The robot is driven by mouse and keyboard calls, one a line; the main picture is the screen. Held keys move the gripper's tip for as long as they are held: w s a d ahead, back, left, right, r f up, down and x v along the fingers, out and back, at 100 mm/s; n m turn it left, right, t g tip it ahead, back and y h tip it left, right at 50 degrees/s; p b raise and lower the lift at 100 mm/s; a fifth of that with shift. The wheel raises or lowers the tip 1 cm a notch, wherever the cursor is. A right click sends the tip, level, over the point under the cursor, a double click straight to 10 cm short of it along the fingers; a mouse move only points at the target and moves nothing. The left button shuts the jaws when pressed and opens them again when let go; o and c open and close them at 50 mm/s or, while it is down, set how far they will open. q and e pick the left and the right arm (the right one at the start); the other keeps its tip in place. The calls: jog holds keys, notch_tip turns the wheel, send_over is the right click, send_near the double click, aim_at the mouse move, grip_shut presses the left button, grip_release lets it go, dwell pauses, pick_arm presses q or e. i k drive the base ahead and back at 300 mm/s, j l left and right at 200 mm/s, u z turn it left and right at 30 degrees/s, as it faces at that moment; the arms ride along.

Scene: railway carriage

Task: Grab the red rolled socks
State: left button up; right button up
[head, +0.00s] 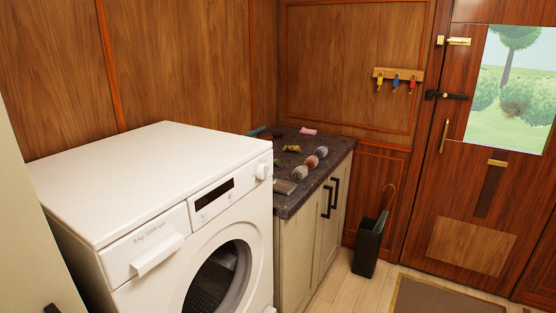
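Several small rolled items lie in a slanting row on the dark countertop (325,178) beside the washing machine. The middle one is reddish and looks like the red rolled socks (312,161). A pale grey-beige roll (299,173) is in front of it and a greyish-brown roll (321,152) is behind it, both close to it or touching. The rolls are small in the head view, so their exact colours are hard to tell. Neither of my grippers is in view.
A white washing machine (165,165) stands left of the counter and hides part of it. A pink item (308,131) and a yellowish item (291,149) lie farther back. A dark umbrella stand (368,250) stands on the floor by the cabinet. A mat (440,297) lies before the door.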

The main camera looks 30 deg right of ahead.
aim_at(312, 161)
jog(key=i+l+u, duration=0.15)
jog(key=l+u, duration=0.2)
jog(key=l, duration=0.85)
jog(key=l+u, duration=0.3)
jog(key=l, duration=0.85)
